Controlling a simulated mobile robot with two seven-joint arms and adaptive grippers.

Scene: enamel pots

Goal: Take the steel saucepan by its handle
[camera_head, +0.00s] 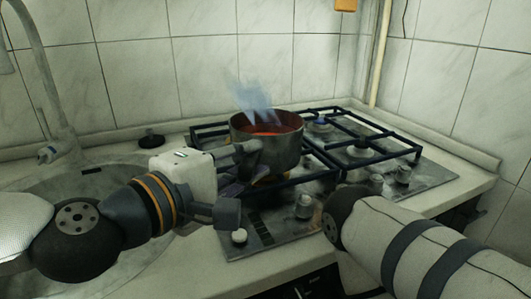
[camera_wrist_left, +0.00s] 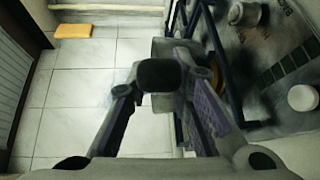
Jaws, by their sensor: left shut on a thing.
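The steel saucepan (camera_head: 267,145) stands upright over the left part of the gas hob, with orange-red contents and a bluish wisp above it. My left gripper (camera_head: 241,176) is beside its near left side, shut on the handle. In the left wrist view the handle's dark rounded end (camera_wrist_left: 158,75) shows between the two fingers of the left gripper (camera_wrist_left: 160,106). Part of the pan's grey wall (camera_wrist_left: 172,48) shows behind it. The fingers hide much of the handle. My right arm enters at the lower right of the head view; its gripper is not seen.
The hob (camera_head: 425,178) has black grates and several knobs along its near edge. A sink (camera_head: 50,180) with a tall faucet (camera_head: 45,75) lies at the left. Tiled walls close off the back and right. A small black round item (camera_head: 151,141) sits on the counter behind.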

